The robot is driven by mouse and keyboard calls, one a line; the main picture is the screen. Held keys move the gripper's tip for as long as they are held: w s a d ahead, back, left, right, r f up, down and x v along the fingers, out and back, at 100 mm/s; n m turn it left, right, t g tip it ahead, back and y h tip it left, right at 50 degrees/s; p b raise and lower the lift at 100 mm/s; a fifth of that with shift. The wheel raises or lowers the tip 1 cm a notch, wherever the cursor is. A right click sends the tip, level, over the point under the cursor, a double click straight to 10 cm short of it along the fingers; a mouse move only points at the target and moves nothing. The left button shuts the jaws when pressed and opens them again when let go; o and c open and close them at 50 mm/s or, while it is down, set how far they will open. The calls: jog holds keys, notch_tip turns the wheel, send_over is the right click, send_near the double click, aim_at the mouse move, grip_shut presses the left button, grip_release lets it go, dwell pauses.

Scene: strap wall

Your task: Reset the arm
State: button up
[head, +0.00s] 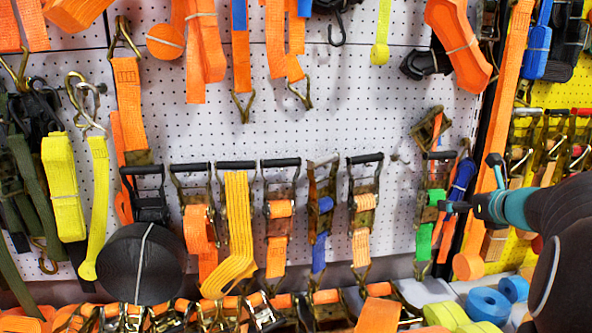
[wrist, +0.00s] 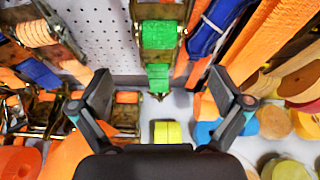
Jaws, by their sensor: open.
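My gripper (head: 468,183) is at the right of the head view, in front of the pegboard wall. It comes in from the right edge on my dark arm with a teal band. In the wrist view my gripper (wrist: 160,82) has its two dark fingers spread wide apart, with nothing between them. A ratchet with green strap (wrist: 160,35) hangs on the wall beyond the fingers, near the middle of that view. The same green strap ratchet (head: 428,222) shows just left of my gripper in the head view. I cannot tell the exact gap between them.
The white pegboard (head: 345,110) carries several ratchets and straps, with a bare stretch in its middle. A black strap roll (head: 140,263) hangs at lower left. A blue strap bundle (wrist: 213,27) hangs beside the green one. Strap rolls, including a blue roll (head: 487,304), lie below my gripper.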

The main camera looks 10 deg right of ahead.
jog(key=s+a+f+n+g+y+p, duration=0.1)
jog(key=s+a+f+n+g, duration=0.2)
jog(key=s+a+f+n, duration=0.45)
jog(key=s+a+f+n+g+p, duration=0.15)
jog(key=s+a+n+g, duration=0.3)
jog(key=n, duration=0.65)
jog(key=s+a+r+n+p, duration=0.3)
jog(key=s+a+r+n, duration=0.1)
jog(key=s+a+n, duration=0.3)
jog(key=s+a+r+n+h+p, duration=0.1)
jog(key=s+a+r+n+p, duration=0.2)
jog(key=s+a+n, duration=0.5)
jog(key=a+n+p, duration=0.1)
jog(key=a, duration=0.2)
jog(key=shift+r+p, duration=0.3)
jog(key=shift+r, duration=0.05)
